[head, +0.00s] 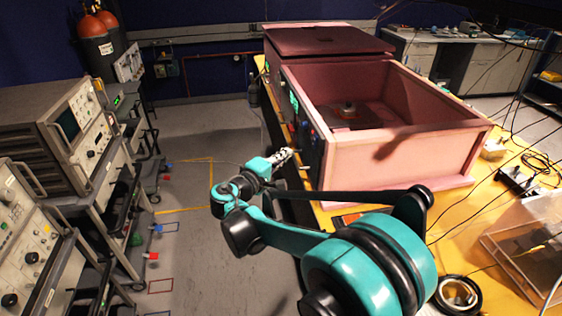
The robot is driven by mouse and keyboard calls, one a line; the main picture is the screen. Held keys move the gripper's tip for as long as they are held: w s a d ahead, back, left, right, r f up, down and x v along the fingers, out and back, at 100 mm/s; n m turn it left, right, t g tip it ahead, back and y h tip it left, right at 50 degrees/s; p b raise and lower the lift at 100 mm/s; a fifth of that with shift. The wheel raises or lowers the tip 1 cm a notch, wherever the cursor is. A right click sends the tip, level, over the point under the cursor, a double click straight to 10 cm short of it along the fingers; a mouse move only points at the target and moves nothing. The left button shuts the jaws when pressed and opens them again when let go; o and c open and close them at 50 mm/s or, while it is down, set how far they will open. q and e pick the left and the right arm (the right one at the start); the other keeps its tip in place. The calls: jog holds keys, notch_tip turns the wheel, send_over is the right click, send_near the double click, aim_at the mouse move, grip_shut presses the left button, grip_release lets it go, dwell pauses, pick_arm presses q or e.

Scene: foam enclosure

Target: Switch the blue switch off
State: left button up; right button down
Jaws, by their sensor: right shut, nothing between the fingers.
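The pink foam enclosure (400,150) stands open-topped on the yellow table. A dark control panel with small coloured parts and a lit green display (294,103) is on its left side, seen at a steep angle. I cannot clearly pick out the blue switch among these small parts. My right gripper (288,154) is shut and empty, just left of the panel, pointing toward it. I cannot tell whether its tips touch the panel. My left gripper is out of view.
A second pink box with a closed lid (325,39) stands behind the enclosure. A small round object (348,108) sits inside the enclosure. Racks of grey instruments (60,140) line the left. Open floor (190,190) lies between. Cables and a clear box (525,250) are at right.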

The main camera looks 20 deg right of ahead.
aim_at(313, 144)
jog(key=w+d+f+b, duration=0.1)
jog(key=w+d+b, duration=0.1)
jog(key=d, duration=0.6)
jog(key=shift+d, duration=0.15)
jog(key=shift+s, duration=0.1)
jog(key=shift+d+f, duration=0.2)
